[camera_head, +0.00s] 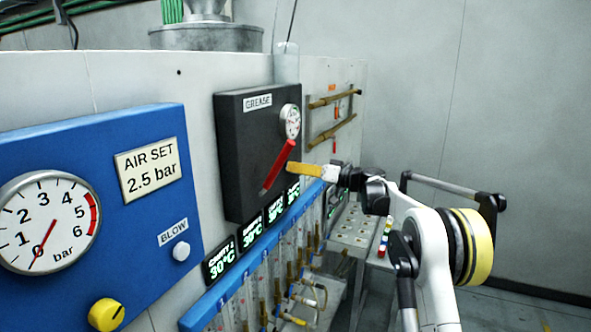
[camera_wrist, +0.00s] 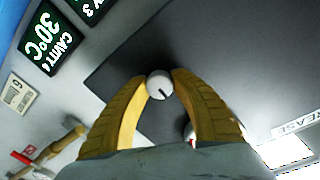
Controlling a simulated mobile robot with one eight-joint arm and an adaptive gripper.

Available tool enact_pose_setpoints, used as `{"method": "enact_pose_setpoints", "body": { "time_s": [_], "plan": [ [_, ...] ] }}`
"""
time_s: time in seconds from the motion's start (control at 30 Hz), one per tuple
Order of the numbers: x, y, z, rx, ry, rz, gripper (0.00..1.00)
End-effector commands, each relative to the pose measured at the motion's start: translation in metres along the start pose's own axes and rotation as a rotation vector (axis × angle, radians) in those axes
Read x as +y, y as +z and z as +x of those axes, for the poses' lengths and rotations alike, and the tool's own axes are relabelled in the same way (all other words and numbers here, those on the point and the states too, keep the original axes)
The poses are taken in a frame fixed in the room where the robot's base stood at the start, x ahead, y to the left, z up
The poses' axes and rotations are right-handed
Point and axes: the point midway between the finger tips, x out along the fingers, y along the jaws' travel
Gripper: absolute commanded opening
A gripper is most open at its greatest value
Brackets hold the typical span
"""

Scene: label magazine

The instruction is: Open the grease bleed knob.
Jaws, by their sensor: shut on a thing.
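The black grease box (camera_head: 245,150) with the "GREASE" label stands on the light grey panel in the head view. My gripper (camera_head: 291,168) has its yellow fingers at the lower right part of this box, just right of the red lever. In the wrist view a small round white knob (camera_wrist: 158,86) with a dark line on its face sits between my two yellow fingertips. The fingertips touch it from both sides, so my gripper is shut on it. In the head view the knob is hidden at my fingers.
A red lever (camera_head: 277,167) and a small gauge (camera_head: 290,121) are on the box close to my fingers. Cavity displays (camera_head: 251,232) and flow tubes with hoses run below. A blue air panel (camera_head: 90,150) is at left. Open room lies at right.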

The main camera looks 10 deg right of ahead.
Motion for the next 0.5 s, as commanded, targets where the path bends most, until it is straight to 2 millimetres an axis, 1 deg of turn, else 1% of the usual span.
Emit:
{"method": "enact_pose_setpoints", "body": {
  "time_s": [0.27,0.5],
  "plan": [
    [0.0005,0.0011,0.0001,-0.003,0.002,0.065,0.00],
    [0.0010,0.0019,0.0002,-0.013,0.006,0.232,0.00]
  ]
}}
